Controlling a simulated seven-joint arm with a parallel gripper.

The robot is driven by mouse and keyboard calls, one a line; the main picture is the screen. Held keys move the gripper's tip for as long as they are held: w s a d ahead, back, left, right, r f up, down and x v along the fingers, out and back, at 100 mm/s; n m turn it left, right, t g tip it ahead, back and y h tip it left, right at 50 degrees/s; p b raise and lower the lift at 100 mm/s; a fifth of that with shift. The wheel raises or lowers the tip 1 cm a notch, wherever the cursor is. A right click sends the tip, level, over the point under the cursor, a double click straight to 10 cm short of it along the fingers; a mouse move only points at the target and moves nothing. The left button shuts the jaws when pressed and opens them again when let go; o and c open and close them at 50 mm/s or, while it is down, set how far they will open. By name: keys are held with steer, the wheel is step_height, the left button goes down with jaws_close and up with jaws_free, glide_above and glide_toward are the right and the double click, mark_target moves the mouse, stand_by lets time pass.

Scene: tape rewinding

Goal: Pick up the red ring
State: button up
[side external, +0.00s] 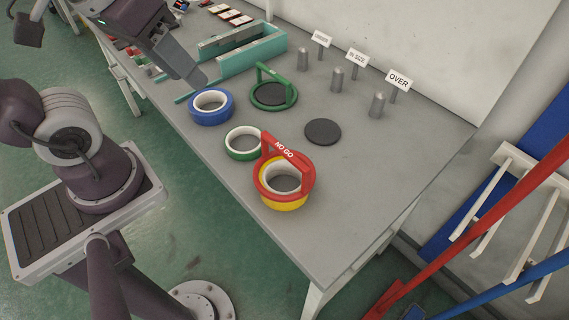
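The red ring (285,149) has a raised handle marked "NO GO". It rests on top of a yellow tape roll (284,204) near the table's front edge, and the roll's pale core shows through the ring. My gripper (203,84) is at the upper left, above the table's front edge near the blue tape roll. It is well apart from the red ring and touches nothing that I can make out. It is seen from the side, so the gap between the fingers cannot be judged.
A blue roll (211,121), a green roll (243,154), a green handled ring (274,106) and a dark disc (323,132) lie around the grey table (375,185). Several posts with signs, including OVER (399,79), stand behind. A teal rack (252,58) is farther back. The right end is clear.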

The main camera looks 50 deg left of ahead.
steer(key=w+d+f+n+g, duration=0.3)
steer(key=w+d+n, duration=0.1)
steer(key=w+n, duration=0.3)
steer(key=n+g, duration=0.1)
steer(key=n, duration=0.5)
glide_toward(282, 148)
steer(key=shift+w+a+f, duration=0.35)
steer(key=shift+a+f, duration=0.1)
steer(key=shift+f, duration=0.1)
steer(key=f+n, duration=0.1)
steer(key=f, duration=0.2)
steer(key=f+n, duration=0.1)
steer(key=f, duration=0.2)
steer(key=d+f+g, duration=0.1)
steer(key=f, duration=0.2)
steer(key=shift+w+f+n, duration=0.1)
steer(key=shift+f+n, duration=0.05)
steer(key=shift+n, duration=0.25)
steer(key=shift+f, duration=0.3)
steer(key=shift+f, duration=0.2)
steer(key=shift+c, duration=0.5)
jaws_close()
